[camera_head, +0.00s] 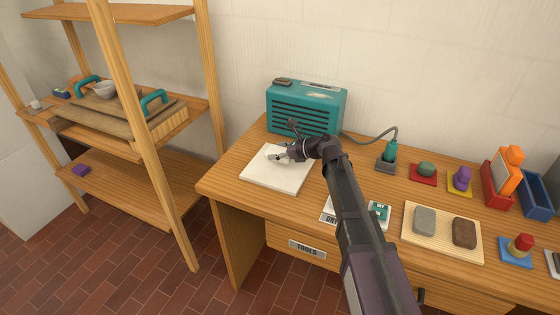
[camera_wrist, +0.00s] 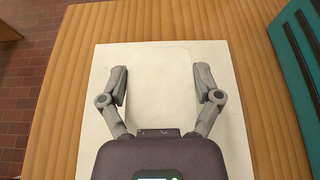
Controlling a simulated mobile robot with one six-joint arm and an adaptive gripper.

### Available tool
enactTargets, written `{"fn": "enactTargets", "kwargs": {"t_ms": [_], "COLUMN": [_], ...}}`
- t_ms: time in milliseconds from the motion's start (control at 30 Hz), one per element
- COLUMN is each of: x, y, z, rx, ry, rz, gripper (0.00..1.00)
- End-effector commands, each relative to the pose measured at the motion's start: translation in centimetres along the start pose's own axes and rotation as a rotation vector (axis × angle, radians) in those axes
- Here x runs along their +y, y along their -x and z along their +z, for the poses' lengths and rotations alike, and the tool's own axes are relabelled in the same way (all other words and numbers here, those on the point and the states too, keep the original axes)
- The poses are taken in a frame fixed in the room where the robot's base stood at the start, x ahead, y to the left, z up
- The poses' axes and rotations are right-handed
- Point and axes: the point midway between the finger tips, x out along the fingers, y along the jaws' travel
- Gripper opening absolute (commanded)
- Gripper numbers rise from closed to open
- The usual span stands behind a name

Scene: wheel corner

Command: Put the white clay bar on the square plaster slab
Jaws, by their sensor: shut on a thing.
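The square plaster slab (camera_head: 270,178) lies flat on the wooden desk, left of its middle. It also fills much of the wrist view (camera_wrist: 100,65). My gripper (camera_head: 280,157) is over the slab, pointing down. In the wrist view its two fingers (camera_wrist: 160,88) stand on either side of the white clay bar (camera_wrist: 158,75), shut on it. The bar is nearly the same white as the slab, so only its faint rounded outline shows. It is within the slab's edges. I cannot tell whether it touches the slab or is held just above it.
A teal radio (camera_head: 305,107) stands behind the slab. A wooden board (camera_head: 443,248) with a grey bar (camera_head: 425,220) and a brown bar (camera_head: 464,233) lies to the right. Several coloured holders stand further right. A wooden shelf (camera_head: 150,150) stands left of the desk.

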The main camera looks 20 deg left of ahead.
Motion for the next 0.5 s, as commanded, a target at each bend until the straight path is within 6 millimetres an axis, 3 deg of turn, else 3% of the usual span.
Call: {"fn": "enactTargets", "kwargs": {"t_ms": [500], "x": [0.04], "y": [-0.35], "z": [-0.70], "rx": [-0.001], "ry": [0.000], "rz": [0.000], "gripper": [0.23]}}
